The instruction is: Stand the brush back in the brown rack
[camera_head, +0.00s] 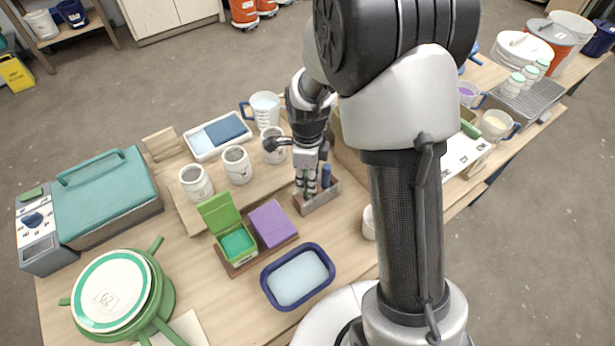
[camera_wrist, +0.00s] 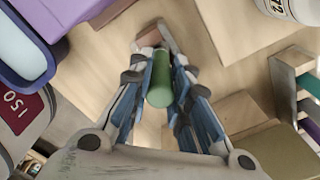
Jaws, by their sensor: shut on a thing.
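My gripper (camera_head: 307,187) is low over the table in the head view, right at a small brown rack (camera_head: 322,204). In the wrist view my gripper (camera_wrist: 160,90) is shut on a green cylindrical handle, which I take as the brush (camera_wrist: 159,88). The handle points towards the wrist camera, and its far end is hidden. Part of the rack (camera_wrist: 150,38) shows just beyond the fingers. I cannot tell whether the brush's lower end is inside the rack or above it. A dark blue upright piece (camera_head: 325,175) shows beside the fingers at the rack.
White cups (camera_head: 237,165) and a blue-handled jug (camera_head: 264,108) stand behind left. An open green box (camera_head: 236,243), a purple block (camera_head: 272,223) and a blue-rimmed tray (camera_head: 298,277) lie in front. Bare wood shows just right of the rack.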

